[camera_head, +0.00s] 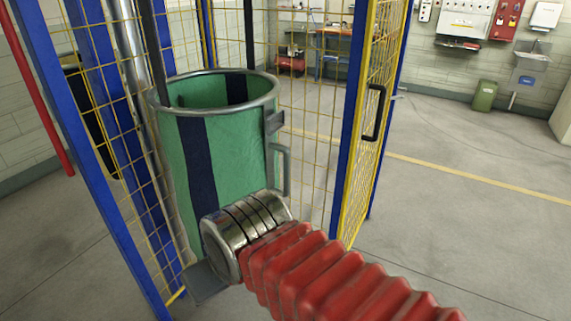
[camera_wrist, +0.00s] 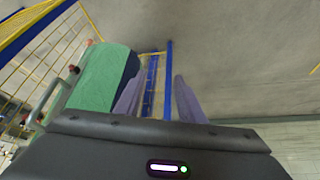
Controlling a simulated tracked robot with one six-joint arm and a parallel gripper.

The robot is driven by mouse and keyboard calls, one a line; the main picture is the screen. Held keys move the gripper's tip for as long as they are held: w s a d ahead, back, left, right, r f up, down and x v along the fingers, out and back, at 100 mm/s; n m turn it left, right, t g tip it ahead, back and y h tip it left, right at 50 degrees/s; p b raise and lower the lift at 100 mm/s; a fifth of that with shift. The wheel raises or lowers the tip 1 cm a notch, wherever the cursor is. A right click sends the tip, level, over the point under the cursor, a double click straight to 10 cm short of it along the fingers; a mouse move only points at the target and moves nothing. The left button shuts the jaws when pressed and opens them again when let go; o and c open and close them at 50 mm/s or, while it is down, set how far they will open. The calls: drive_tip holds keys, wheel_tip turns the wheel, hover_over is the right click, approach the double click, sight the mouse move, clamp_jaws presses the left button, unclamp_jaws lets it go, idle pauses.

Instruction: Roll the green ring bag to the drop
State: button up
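The green ring bag (camera_head: 235,145) hangs upright in the head view, with a metal ring at its open top, a dark blue vertical stripe and dark straps rising from it. A grey handle is on its right side. In the wrist view the bag (camera_wrist: 95,82) lies on the left, beside the left finger. My gripper (camera_wrist: 157,85) has its two fingers apart, with floor and a blue post seen between them. In the head view my wrist is low in front of the bag and hides its lower part. Contact with the bag cannot be told. No drop can be identified.
Yellow mesh panels with blue posts (camera_head: 350,120) stand around the bag. A mesh door (camera_head: 372,60) with a black handle stands to the right. The grey floor (camera_head: 450,210) at right is open. A green bin (camera_head: 484,95) and a sink (camera_head: 530,65) are far back.

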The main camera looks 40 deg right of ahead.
drive_tip(key=w+d+f+m+g+y, duration=0.2)
drive_tip(key=w+f+m+y, duration=0.3)
drive_tip(key=m, duration=0.8)
drive_tip(key=m+t+h, duration=0.2)
drive_tip(key=m+t, duration=1.2)
drive_tip(key=m, duration=0.7)
approach(286, 164)
drive_tip(key=s, duration=0.1)
drive_tip(key=s+d+f, duration=0.1)
drive_tip(key=shift+s+d, duration=0.15)
drive_tip(key=shift+s, duration=0.25)
drive_tip(key=w, duration=0.4)
drive_tip(key=w+a, duration=0.1)
drive_tip(key=w, duration=0.4)
drive_tip(key=w+a, duration=0.1)
drive_tip(key=w, duration=0.3)
drive_tip(key=shift+w, duration=0.35)
